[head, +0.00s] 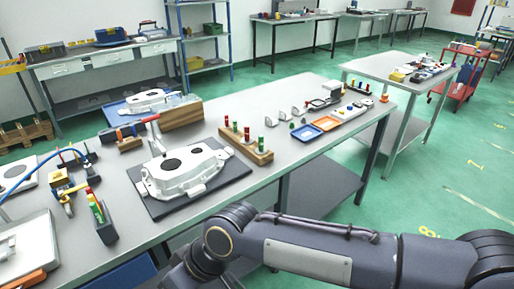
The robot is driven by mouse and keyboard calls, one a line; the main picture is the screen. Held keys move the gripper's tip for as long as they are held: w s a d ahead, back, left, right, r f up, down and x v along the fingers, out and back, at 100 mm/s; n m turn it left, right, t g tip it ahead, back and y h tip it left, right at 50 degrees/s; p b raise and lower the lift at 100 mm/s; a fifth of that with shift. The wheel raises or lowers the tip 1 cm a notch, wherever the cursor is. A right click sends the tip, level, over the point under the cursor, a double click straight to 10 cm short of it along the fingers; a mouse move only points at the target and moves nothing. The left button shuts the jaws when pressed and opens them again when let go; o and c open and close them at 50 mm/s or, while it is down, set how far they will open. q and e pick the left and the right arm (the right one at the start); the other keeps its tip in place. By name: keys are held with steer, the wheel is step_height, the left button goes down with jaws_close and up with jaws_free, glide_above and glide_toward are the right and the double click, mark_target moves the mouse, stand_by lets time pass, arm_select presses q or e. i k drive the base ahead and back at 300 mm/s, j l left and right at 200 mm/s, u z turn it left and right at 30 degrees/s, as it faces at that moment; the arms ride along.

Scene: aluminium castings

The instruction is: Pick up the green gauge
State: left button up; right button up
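A wooden block (250,152) stands on the workbench right of the middle casting. Several upright pins with red and green handles stand in it, apparently gauges. A green-topped one (261,144) stands at the near right end of the block, upright. Other green tops show towards the far left end, too small to tell apart well. Which one is the green gauge, I cannot tell for sure. My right arm crosses the lower right, in front of the bench, and bends down out of the picture; its gripper is not visible. My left gripper is not in view.
A white casting (184,170) lies on a dark mat (153,207) left of the block. A holder with colored handles (104,226) stands left of the mat. Blue (306,132) and orange (327,123) trays lie to the right. Bare bench (283,150) lies right of the block.

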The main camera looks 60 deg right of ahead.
mark_target(260, 150)
steer(key=z, duration=2.25)
